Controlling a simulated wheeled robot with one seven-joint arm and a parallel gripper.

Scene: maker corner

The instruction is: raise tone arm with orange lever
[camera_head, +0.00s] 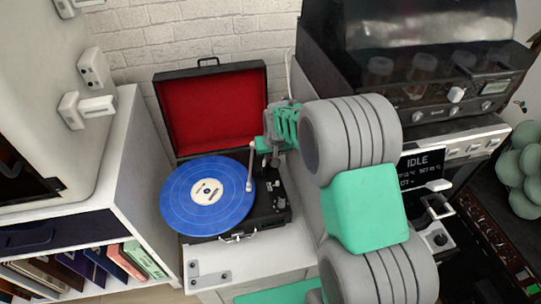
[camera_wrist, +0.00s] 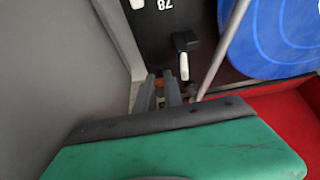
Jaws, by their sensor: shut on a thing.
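The record player (camera_head: 272,205) stands open, its red-lined lid (camera_head: 213,105) raised and a blue record (camera_head: 190,205) on its platter. The silver tone arm (camera_head: 250,172) lies along the record's right side; whether its tip touches the record is too small to tell. In the wrist view the tone arm (camera_wrist: 222,48) runs beside my fingers. My gripper (camera_wrist: 158,92) is shut on the orange lever (camera_wrist: 158,84), of which only a small patch shows between the fingers. In the head view my gripper (camera_head: 262,146) is at the player's back right corner, the lever hidden.
A small white-tipped lever (camera_wrist: 184,66) sits close to my fingers on the black deck. A white shelf with books (camera_head: 128,262) stands to the left. A dark machine with an IDLE display (camera_head: 418,163) stands to the right. The white brick wall (camera_head: 160,35) is behind.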

